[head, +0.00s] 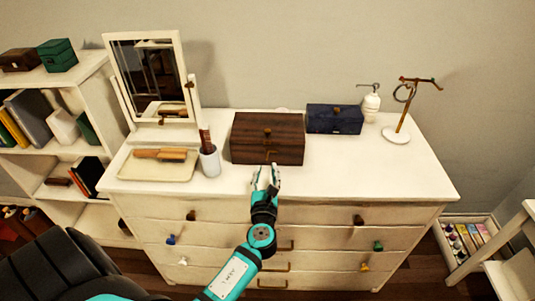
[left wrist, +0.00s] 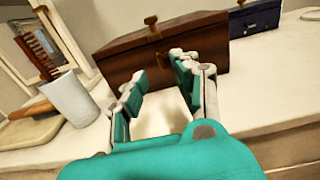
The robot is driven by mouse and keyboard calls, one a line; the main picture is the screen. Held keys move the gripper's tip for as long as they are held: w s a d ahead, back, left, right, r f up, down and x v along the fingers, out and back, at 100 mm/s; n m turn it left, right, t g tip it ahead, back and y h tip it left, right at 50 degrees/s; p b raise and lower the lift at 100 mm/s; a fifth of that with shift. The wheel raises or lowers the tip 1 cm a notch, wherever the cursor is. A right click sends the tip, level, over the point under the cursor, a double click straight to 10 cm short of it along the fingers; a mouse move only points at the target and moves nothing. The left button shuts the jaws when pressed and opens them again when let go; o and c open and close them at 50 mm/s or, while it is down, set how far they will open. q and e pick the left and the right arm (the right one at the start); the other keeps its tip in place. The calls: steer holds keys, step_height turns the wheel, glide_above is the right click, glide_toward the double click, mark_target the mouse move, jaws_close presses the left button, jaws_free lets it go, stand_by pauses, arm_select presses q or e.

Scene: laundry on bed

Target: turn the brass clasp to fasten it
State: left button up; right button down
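A dark brown wooden box (head: 267,147) stands shut on the white dresser. It also fills the upper middle of the left wrist view (left wrist: 165,62). My left gripper (head: 266,174) is just in front of the box, below the clasp. In the left wrist view its fingers (left wrist: 158,76) are spread with nothing between them. They overlap the box's lower front; I cannot tell if they touch it. My right gripper is out of view.
A dark blue box (head: 334,121), soap dispenser (head: 371,105) and jewellery stand (head: 397,134) are to the right. A white cup (head: 210,163), tray (head: 143,175) and mirror (head: 148,75) are to the left. The dresser top (head: 345,178) is clear at front right.

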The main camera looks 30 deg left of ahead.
mark_target(267, 156)
arm_select(q)
steer(key=x, duration=0.7)
steer(key=shift+w+a, duration=0.15)
steer(key=shift+a, duration=0.05)
jaws_close()
